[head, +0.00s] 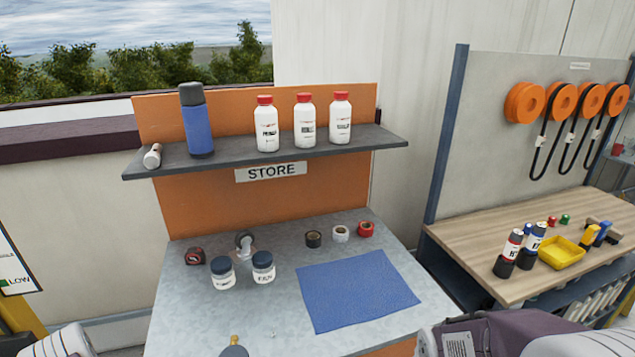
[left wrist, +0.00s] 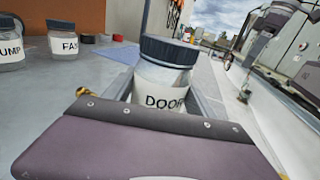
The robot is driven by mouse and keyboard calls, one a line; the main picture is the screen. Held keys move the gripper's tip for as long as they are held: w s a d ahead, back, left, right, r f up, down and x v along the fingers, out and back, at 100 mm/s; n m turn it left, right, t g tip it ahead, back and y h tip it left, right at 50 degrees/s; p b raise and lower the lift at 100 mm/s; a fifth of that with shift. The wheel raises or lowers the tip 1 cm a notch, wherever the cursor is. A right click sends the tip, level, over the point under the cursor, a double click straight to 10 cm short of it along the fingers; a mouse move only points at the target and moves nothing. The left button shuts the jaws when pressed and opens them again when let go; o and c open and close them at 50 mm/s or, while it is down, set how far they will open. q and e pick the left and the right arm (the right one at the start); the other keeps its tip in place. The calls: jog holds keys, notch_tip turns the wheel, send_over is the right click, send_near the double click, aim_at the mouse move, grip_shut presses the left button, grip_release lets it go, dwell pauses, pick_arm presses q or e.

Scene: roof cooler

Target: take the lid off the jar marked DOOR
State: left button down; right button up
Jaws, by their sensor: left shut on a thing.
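The jar marked DOOR (left wrist: 165,90) stands upright in the left wrist view, with its dark screw lid (left wrist: 170,50) on. My left gripper (left wrist: 165,100) is shut on the jar's body, below the lid. In the head view only a dark round top (head: 235,351), probably this lid, shows at the bottom edge. The jar marked FAN (head: 263,268) and another jar (head: 222,274), its label ending in UMP in the left wrist view (left wrist: 9,48), stand further back. My right arm shows at the upper right of the left wrist view; its gripper (left wrist: 245,93) is small and unclear.
A blue mat (head: 358,290) lies on the grey bench (head: 185,315). Tape rolls (head: 340,234) and a red tape measure (head: 195,256) are at the back. The shelf (head: 230,158) above holds white bottles (head: 305,125) and a blue flask (head: 197,125).

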pick_arm(q)
jog(key=shift+s+d, duration=0.15)
jog(key=shift+s, duration=0.15)
jog(key=shift+w, duration=0.1)
